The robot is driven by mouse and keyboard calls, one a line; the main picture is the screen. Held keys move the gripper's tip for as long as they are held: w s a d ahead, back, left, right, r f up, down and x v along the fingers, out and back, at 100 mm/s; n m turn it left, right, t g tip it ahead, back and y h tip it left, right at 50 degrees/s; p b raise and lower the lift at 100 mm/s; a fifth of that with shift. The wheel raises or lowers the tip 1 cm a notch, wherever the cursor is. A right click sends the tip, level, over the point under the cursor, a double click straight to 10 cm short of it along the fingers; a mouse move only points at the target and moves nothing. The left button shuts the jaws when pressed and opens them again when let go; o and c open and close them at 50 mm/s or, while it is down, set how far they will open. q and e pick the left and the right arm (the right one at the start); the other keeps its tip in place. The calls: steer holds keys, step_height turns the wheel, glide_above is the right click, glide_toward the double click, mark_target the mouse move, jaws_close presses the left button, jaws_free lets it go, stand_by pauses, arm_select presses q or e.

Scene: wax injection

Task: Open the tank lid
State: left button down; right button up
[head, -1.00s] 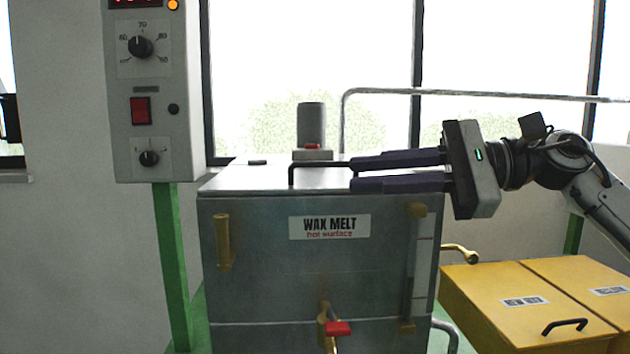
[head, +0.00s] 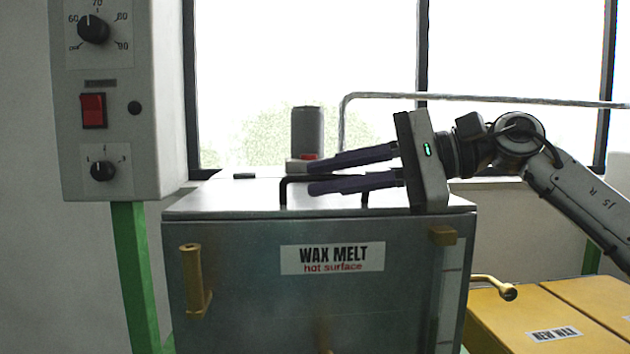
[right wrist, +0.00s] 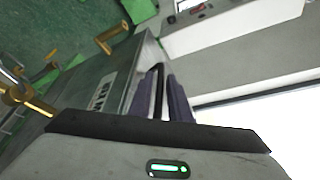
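The grey metal wax melt tank (head: 240,290) stands in the middle of the head view, with a "WAX MELT hot surface" label on its front. Its flat lid (head: 225,200) lies shut on top. A black bar handle (head: 284,190) rises from the lid. My right gripper (head: 310,177) comes in from the right over the lid, its two dark purple fingers open. In the right wrist view, the handle (right wrist: 158,80) lies between the fingers (right wrist: 160,100), with a narrow gap showing. My left gripper is not in view.
A grey control box (head: 120,110) on a green post stands at left. A grey cylinder (head: 307,130) stands behind the handle on the tank top. A yellow box marked "NEW WAX" (head: 500,320) and a brass lever (head: 495,284) are at right. A metal rail (head: 480,99) runs behind.

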steer(key=shift+x, duration=1.15)
steer(key=shift+w, duration=0.1)
jaws_close()
